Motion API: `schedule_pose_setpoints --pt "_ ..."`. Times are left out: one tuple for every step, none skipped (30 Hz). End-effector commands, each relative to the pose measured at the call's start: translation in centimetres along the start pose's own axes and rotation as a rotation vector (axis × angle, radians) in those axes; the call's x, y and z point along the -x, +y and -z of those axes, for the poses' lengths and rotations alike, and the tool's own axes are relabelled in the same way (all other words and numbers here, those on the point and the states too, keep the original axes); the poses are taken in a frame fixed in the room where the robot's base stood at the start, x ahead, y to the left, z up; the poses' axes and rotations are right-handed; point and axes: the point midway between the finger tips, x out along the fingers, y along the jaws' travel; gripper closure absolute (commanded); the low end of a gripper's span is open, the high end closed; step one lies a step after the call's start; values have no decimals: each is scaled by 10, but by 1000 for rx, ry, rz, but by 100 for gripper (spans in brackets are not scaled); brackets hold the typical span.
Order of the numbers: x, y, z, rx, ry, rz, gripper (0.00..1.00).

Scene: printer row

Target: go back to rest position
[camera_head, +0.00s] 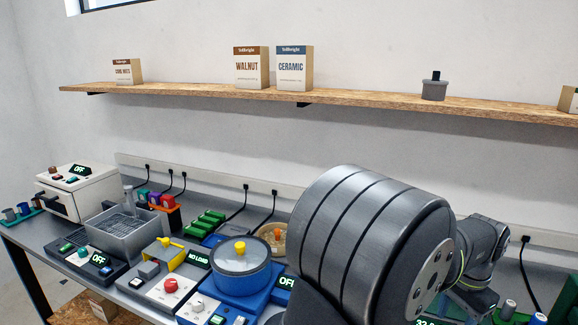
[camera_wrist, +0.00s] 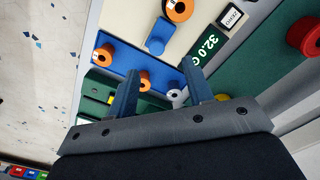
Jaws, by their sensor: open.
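The fingers are above a blue rack (camera_wrist: 125,68) and a green tray (camera_wrist: 100,84). An orange ring (camera_wrist: 146,80) and a white ring (camera_wrist: 174,95) show near the fingertips. Whether the fingers touch any of these I cannot tell. In the camera_head view my large grey arm joint fills the right foreground, and my gripper is hidden.
A display reading 32.0 g (camera_wrist: 207,45) and a red spool (camera_wrist: 303,36) lie beyond the fingers. In the camera_head view, a blue round machine (camera_head: 241,266), a white oven-like box (camera_head: 80,194) and a grey basin (camera_head: 130,236) crowd the bench. A wooden shelf (camera_head: 380,101) runs above.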

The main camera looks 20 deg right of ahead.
Motion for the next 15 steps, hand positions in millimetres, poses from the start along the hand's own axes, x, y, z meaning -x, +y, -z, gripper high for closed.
schedule_pose_setpoints --pt "11 0 1 0 4 1 53" --pt "17 0 1 0 5 1 53" --pt "26 0 0 0 4 1 53" --pt "31 0 1 0 5 1 53" --pt "37 0 1 0 3 1 53" --pt "45 0 1 0 5 1 53" --pt "52 0 1 0 4 1 53" --pt "58 0 1 0 5 1 53" --pt "66 0 1 0 4 1 53" --pt "72 0 1 0 4 1 53" --pt "77 0 0 0 3 1 53" --pt "85 0 1 0 4 1 53" --pt "86 0 0 -22 0 0 53" --pt "87 0 0 -48 -1 0 53" --pt "88 -1 0 -82 -1 0 53"
